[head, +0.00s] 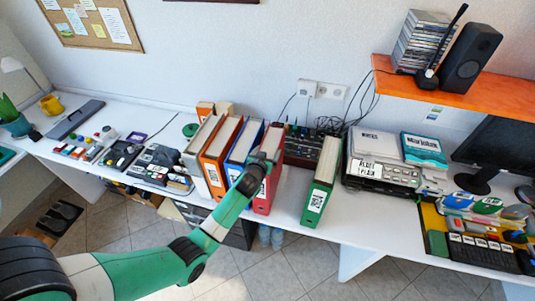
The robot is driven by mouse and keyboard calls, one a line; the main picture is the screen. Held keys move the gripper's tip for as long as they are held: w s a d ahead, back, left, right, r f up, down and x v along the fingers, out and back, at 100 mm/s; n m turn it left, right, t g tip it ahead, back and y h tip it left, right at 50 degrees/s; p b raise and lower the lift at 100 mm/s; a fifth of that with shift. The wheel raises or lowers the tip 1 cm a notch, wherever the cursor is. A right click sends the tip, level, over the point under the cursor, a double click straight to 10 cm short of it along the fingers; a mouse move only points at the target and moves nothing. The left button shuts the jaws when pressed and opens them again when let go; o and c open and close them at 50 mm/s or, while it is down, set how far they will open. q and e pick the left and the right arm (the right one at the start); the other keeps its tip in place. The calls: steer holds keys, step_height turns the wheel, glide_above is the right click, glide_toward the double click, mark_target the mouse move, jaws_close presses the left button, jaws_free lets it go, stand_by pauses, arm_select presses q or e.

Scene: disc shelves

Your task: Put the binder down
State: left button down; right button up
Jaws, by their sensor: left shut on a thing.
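My left gripper (263,160) reaches in from the left over the desk and is shut on the red binder (274,183), near its spine's upper part. The red binder is upright, at the right end of a row of binders. Its lower end is close to the desk's front edge; I cannot tell whether it touches the desk top. The gripper and wrist hide part of its spine. A blue binder (241,147) stands just left of it. A green binder (320,190) stands apart to the right. My right gripper is not in view.
An orange binder (214,157) stands further left in the row. A dark mixer (301,147) with cables is behind. A printer (384,172) stands right of the green binder. The white desk (291,187) has a free gap between red and green binders.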

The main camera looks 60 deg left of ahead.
arm_select(q)
steer(key=shift+w+r, duration=0.1)
steer(key=shift+r, duration=0.05)
jaws_free()
steer(key=shift+s+d+r, duration=0.1)
steer(key=shift+s+d, duration=0.15)
steer(key=p+v, duration=0.2)
steer(key=v, duration=0.9)
steer(key=shift+s+p, duration=0.15)
steer(key=shift+p, duration=0.2)
steer(key=shift+d, duration=0.1)
